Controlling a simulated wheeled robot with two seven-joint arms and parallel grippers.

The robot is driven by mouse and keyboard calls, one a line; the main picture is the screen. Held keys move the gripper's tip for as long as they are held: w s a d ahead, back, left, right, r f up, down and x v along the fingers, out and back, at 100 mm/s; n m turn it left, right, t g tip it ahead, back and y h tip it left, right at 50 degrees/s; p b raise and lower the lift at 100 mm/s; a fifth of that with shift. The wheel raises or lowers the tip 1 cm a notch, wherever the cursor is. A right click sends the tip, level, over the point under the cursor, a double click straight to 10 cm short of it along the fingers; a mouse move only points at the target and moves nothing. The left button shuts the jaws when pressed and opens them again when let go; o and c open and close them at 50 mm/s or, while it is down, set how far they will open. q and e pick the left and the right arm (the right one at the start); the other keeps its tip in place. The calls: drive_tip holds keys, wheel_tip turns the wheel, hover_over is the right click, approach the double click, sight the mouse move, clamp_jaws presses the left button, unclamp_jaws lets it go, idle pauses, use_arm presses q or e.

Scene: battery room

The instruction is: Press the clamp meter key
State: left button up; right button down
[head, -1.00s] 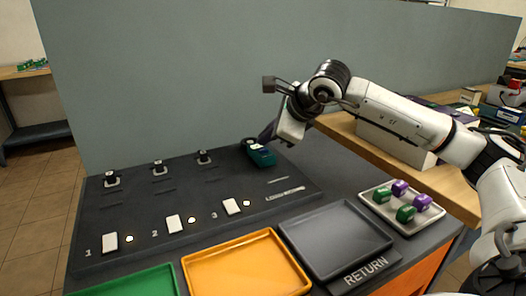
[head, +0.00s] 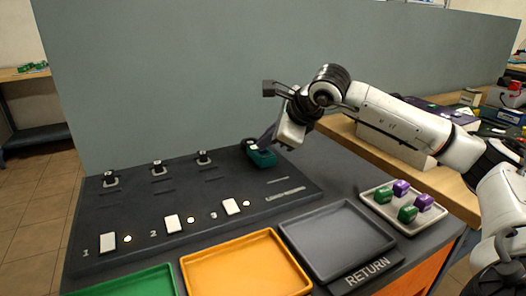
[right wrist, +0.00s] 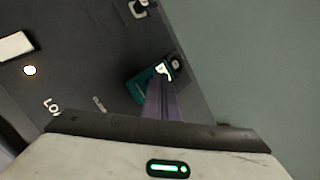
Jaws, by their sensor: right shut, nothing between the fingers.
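The clamp meter (head: 262,158) is a teal block with a dark clamp end, lying at the back right of the dark board. It also shows in the right wrist view (right wrist: 143,87), partly hidden behind my fingers. My right gripper (head: 264,143) points down at the meter, its fingers shut and empty. In the right wrist view the purple fingers (right wrist: 160,84) reach over the meter's face, beside a pale patch. I cannot tell whether the tips touch it, and the key itself is not clear. My left gripper is not in view.
The dark board (head: 190,200) carries several white plates, small lights and black fittings. Green, yellow (head: 245,265) and grey (head: 335,238) trays stand in front. A pale tray (head: 402,226) holds green and purple blocks. A grey partition (head: 200,80) rises behind.

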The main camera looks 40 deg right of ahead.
sight(267, 154)
drive_tip(key=shift+f, duration=0.2)
drive_tip(key=shift+r, duration=0.1)
drive_tip(key=shift+r+p, duration=0.55)
drive_tip(key=shift+r, duration=0.2)
wheel_tip(267, 154, up, 5)
drive_tip(key=p, duration=0.4)
idle(0.9)
